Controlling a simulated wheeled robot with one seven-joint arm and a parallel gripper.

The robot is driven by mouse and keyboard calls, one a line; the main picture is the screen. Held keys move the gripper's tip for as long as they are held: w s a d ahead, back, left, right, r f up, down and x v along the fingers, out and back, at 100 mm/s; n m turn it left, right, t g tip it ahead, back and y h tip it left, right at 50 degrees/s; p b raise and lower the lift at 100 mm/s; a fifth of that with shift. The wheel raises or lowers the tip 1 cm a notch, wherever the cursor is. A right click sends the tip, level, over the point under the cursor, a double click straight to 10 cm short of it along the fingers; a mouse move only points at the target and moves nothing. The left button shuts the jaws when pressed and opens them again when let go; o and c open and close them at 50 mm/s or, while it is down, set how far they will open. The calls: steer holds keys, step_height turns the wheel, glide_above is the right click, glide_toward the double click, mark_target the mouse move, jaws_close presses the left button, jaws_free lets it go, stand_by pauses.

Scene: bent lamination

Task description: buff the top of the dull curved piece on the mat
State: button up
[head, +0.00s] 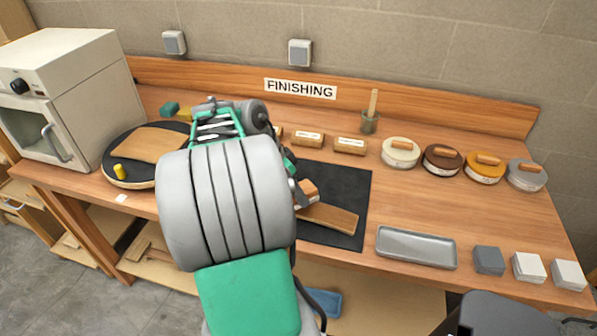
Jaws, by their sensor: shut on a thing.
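A brown curved wooden piece (331,218) lies on the black mat (349,184), its left end hidden behind my arm. My gripper (301,191) is over the mat at the left end of this piece, mostly hidden by my own arm. It is shut on a small wooden block (309,188), of which only a part shows. The block is just above or touching the piece; I cannot tell which.
Labelled wooden blocks (350,146) stand behind the mat, near a pot with a stick (369,122). Round pads with wooden handles (442,158) line the right back. A grey tray (416,247) and small square stacks (488,261) are at front right. A white oven (65,95) stands left.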

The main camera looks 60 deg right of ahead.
step_height(320, 180, up, 4)
steer(key=shift+s+d+f+p, duration=0.1)
steer(key=shift+s+f+p, duration=0.1)
steer(key=shift+p, duration=0.95)
steer(key=shift+w+r+p, duration=0.1)
steer(key=shift+r+p, duration=0.5)
steer(key=shift+r, duration=0.15)
